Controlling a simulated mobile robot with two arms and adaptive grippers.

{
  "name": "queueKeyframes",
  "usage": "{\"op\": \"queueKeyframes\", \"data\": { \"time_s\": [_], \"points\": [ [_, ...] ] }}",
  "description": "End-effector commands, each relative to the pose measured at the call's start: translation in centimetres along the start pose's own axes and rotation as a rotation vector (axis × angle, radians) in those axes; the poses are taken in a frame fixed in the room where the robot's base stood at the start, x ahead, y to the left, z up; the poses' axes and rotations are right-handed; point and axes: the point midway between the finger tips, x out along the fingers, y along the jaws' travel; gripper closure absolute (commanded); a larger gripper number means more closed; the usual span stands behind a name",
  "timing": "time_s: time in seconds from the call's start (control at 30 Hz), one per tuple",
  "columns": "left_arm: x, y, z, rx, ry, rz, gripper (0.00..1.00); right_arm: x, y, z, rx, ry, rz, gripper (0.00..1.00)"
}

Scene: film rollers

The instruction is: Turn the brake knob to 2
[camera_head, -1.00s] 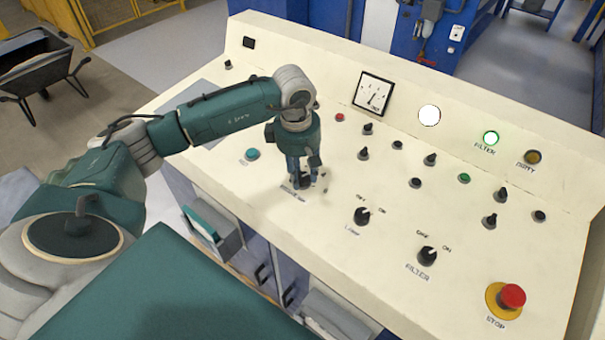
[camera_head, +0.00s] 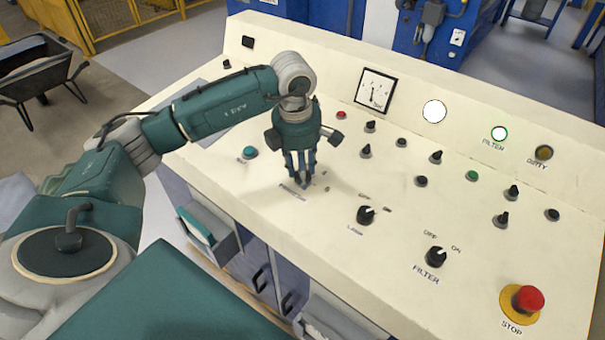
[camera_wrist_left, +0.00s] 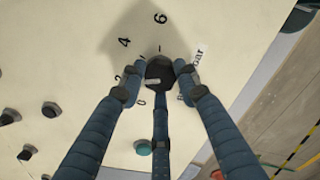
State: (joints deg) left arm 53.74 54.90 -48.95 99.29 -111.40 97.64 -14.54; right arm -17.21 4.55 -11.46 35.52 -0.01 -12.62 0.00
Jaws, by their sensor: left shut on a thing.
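The brake knob (camera_wrist_left: 160,70) is a small dark knob on the cream control panel (camera_head: 250,110). In the left wrist view the numbers 4 and 6 show above it, and 2 and 0 show at its left and lower left, partly beside a finger. A light mark on the knob lies toward its lower left; I cannot tell which number it meets. My left gripper (camera_head: 302,180) points down, its three blue fingers shut around the knob. In the head view the fingers hide the knob; the left wrist view shows the fingertips (camera_wrist_left: 160,78) touching it. My right gripper is not in view.
The lamp knob (camera_head: 366,215) and the filter knob (camera_head: 436,257) stand to the right of the gripper. A red stop button (camera_head: 528,299) is at the front right. A teal button (camera_head: 250,152) is to the left, and a gauge (camera_head: 376,90) stands behind.

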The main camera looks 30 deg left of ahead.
Motion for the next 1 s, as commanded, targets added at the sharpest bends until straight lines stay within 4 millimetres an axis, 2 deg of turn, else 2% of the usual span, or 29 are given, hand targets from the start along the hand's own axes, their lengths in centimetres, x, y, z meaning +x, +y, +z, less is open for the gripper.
{"op": "queueKeyframes", "data": {
  "time_s": [0.23,0.73,0.77,0.83,1.0],
  "points": [
    [-0.16,0.29,-0.26,-0.081,0.004,0.006,0.94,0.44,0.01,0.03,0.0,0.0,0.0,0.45],
    [-0.2,0.26,-0.26,-0.097,0.005,0.006,0.94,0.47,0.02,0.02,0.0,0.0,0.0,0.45],
    [-0.2,0.25,-0.26,-0.097,0.004,0.006,0.64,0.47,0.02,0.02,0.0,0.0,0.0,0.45],
    [-0.19,0.24,-0.23,-0.096,0.004,0.005,0.5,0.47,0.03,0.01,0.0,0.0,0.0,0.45],
    [-0.1,0.11,-0.13,-0.094,0.002,0.002,0.49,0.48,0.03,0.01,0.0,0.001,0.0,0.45]
  ]
}}
